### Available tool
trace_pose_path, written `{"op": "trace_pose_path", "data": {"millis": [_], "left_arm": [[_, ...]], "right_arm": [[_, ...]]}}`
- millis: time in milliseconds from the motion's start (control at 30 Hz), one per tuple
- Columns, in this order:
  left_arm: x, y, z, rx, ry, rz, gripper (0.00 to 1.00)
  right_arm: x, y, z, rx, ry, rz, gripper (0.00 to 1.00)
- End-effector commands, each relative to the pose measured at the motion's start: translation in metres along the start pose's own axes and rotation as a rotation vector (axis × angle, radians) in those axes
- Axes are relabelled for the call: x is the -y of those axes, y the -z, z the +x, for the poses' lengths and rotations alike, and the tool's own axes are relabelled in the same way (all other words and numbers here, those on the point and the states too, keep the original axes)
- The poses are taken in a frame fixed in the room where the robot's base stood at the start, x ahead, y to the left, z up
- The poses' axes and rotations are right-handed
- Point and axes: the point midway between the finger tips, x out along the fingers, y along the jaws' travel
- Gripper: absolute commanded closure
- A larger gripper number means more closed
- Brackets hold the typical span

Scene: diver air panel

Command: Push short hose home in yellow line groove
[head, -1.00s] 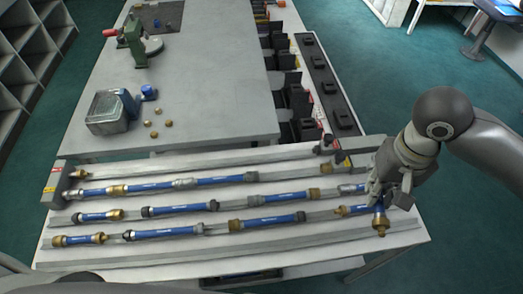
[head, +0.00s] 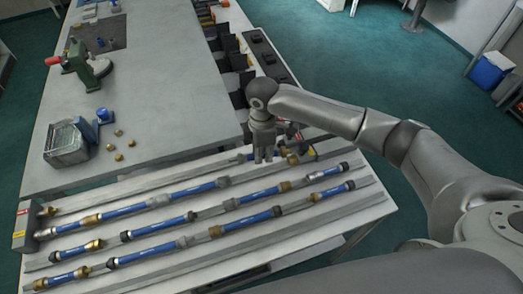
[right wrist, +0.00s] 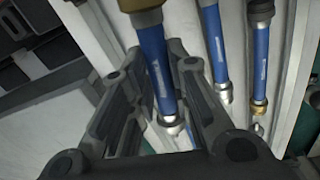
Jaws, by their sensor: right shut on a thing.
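The short blue hose (right wrist: 158,72) lies between the fingers of my right gripper (head: 265,157), which is shut on it. In the right wrist view a brass fitting tops the hose and a silver ferrule ends it. The yellow line groove (head: 238,176) appears to be the row beside the yellow label, holding a long blue hose (head: 128,209) at left. My right gripper is over this row's right part, beyond the long hose's end. The fingers hide much of the short hose in the head view; I cannot tell how deep it sits. My left gripper is not seen.
Nearer grooves hold other blue hoses (head: 260,216). The end block (head: 27,228) stands at left. A grey bench (head: 170,90) behind carries a metal box (head: 66,143), brass fittings and a green tool (head: 90,65). Black clips (head: 236,62) line its right side.

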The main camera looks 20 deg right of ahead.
Motion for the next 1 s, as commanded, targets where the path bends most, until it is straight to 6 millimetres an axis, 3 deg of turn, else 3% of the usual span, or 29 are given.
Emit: {"op": "trace_pose_path", "data": {"millis": [133,367,1000], "left_arm": [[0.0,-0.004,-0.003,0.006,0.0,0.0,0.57],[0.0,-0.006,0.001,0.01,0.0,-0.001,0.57],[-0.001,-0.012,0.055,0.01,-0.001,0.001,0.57]], "right_arm": [[-0.005,0.002,0.01,-0.001,0.0,-0.114,1.0],[-0.007,0.002,0.019,-0.001,-0.002,-0.159,1.0],[-0.006,0.001,0.067,0.0,-0.001,-0.156,1.0]]}}
